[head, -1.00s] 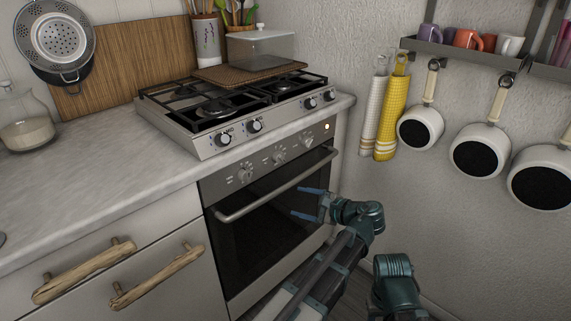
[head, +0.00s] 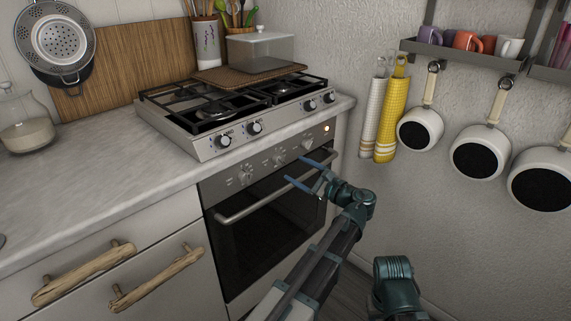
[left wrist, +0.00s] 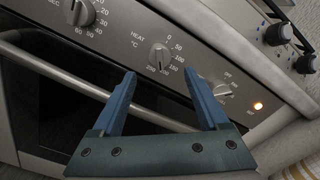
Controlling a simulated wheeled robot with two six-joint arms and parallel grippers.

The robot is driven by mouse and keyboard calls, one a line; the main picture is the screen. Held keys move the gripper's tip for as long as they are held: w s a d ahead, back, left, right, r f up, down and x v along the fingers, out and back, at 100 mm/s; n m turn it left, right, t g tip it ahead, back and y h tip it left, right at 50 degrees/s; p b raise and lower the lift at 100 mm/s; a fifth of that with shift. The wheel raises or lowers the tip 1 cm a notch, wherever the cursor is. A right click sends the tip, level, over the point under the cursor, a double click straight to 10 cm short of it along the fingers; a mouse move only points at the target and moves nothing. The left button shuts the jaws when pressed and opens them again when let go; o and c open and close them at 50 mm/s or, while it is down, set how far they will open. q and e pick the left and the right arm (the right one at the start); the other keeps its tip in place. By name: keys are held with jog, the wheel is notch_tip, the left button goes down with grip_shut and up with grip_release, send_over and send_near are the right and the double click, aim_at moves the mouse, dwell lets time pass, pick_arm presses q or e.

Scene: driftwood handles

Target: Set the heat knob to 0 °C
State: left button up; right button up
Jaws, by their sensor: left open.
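The heat knob (left wrist: 159,57) is the middle dial on the oven's control panel. In the left wrist view it is marked HEAT °C, with numbers from 0 at its upper right round to 200 and beyond below it. Its pointer seems to face down toward the high numbers, away from 0; the exact value is too small to read. In the head view the knob (head: 279,159) sits left of my left gripper (head: 295,168). My left gripper is open and empty, with blue fingers (left wrist: 160,74) just in front of and below the knob, apparently apart from it. My right gripper is out of view.
A timer knob (left wrist: 79,12) and another knob (left wrist: 223,90) flank the heat knob. The oven door handle (head: 270,191) runs below the panel. Hob knobs (head: 254,126) stick out above. An orange lamp (left wrist: 258,105) glows at the panel's right.

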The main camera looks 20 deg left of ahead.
aim_at(284, 162)
pick_arm(q)
jog(key=shift+x, duration=2.85)
grip_shut()
